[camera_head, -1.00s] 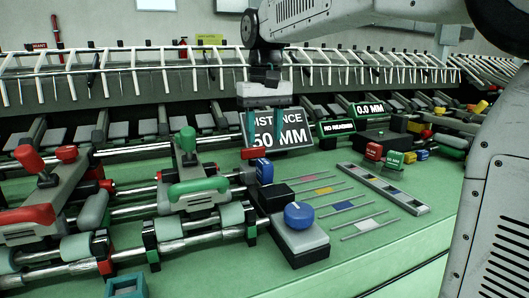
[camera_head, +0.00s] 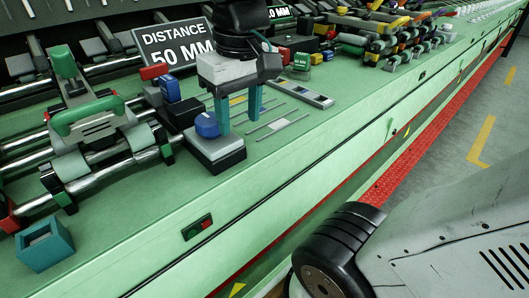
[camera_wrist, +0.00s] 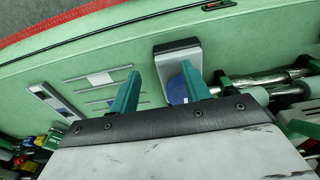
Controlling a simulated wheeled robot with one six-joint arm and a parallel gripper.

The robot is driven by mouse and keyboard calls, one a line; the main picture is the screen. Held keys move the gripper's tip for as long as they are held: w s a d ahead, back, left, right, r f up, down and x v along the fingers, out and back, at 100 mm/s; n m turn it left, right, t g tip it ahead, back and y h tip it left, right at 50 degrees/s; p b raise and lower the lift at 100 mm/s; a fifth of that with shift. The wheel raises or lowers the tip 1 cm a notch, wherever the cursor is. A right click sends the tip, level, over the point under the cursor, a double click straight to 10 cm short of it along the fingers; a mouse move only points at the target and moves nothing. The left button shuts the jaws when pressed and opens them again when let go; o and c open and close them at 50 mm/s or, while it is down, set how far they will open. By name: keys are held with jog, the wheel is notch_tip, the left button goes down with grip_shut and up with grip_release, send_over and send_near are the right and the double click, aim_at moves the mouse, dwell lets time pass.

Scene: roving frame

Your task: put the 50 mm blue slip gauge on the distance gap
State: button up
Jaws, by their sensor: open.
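My gripper (camera_head: 238,107) points down with its two teal fingers apart and nothing between them. It is beside the blue round knob (camera_head: 207,125) on its grey and black block, over the striped slots. In the wrist view the fingers (camera_wrist: 160,92) are spread, and the right one partly covers the blue knob (camera_wrist: 177,91). A blue block (camera_head: 169,89) stands by a red block (camera_head: 154,72) at the rail ends, below the sign (camera_head: 174,44) reading "DISTANCE 50 MM". A small blue piece (camera_head: 327,55) lies farther back. I cannot tell which blue piece is the 50 mm gauge, nor make out the gap.
A clamp with a green handle (camera_head: 88,116) rides the rails at left. A grey tray (camera_head: 300,92) lies right of the slots, with a green block (camera_head: 301,62) and red block (camera_head: 284,55) behind. A teal open box (camera_head: 44,245) sits front left. The bench front is clear.

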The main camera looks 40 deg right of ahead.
jog(key=s+f, duration=0.6)
jog(key=shift+d, duration=0.2)
